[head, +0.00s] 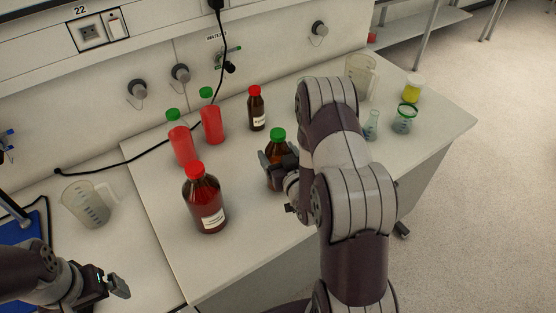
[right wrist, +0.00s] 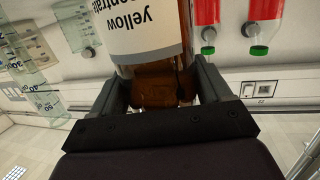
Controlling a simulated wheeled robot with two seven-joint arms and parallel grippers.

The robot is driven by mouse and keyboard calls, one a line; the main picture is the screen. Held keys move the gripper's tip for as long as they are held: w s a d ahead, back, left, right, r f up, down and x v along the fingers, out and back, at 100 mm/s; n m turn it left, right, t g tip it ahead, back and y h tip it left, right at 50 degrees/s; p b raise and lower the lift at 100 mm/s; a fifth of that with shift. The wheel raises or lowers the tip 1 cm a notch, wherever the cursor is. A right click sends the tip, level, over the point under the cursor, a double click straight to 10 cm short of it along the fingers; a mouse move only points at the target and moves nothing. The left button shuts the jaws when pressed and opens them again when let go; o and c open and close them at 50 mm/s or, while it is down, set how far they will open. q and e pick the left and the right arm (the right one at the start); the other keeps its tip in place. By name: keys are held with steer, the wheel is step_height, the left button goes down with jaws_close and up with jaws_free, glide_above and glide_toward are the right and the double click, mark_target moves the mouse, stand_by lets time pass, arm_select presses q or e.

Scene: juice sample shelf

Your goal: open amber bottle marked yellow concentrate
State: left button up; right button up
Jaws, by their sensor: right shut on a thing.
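The amber bottle marked yellow concentrate (head: 280,153) stands upright on the bench with its green cap (head: 278,134) on. My right gripper (head: 275,172) is shut on its body, below the cap. In the right wrist view the amber bottle (right wrist: 150,35) sits between the two fingers of my right gripper (right wrist: 155,85), its white label reading "yellow concentrate" upside down. The cap is out of that view. My left gripper (head: 112,285) is at the lower left, away from the bottle; its finger gap is unclear.
A large red-capped amber bottle (head: 205,198) stands left of the held bottle. Two red bottles (head: 181,146) (head: 212,125) and a small red-capped amber bottle (head: 257,110) stand behind. A beaker (head: 88,206) is at left. Glassware (head: 404,121) and a yellow jar (head: 413,90) stand at right.

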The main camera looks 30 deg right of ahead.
mark_target(278, 132)
step_height(278, 132, up, 9)
steer(key=shift+s+f+b, duration=0.1)
steer(key=shift+f+b, duration=0.1)
steer(key=shift+b, duration=0.1)
steer(key=o, duration=0.4)
steer(key=shift+c, duration=0.2)
steer(key=c, duration=0.6)
steer(key=shift+f, duration=0.15)
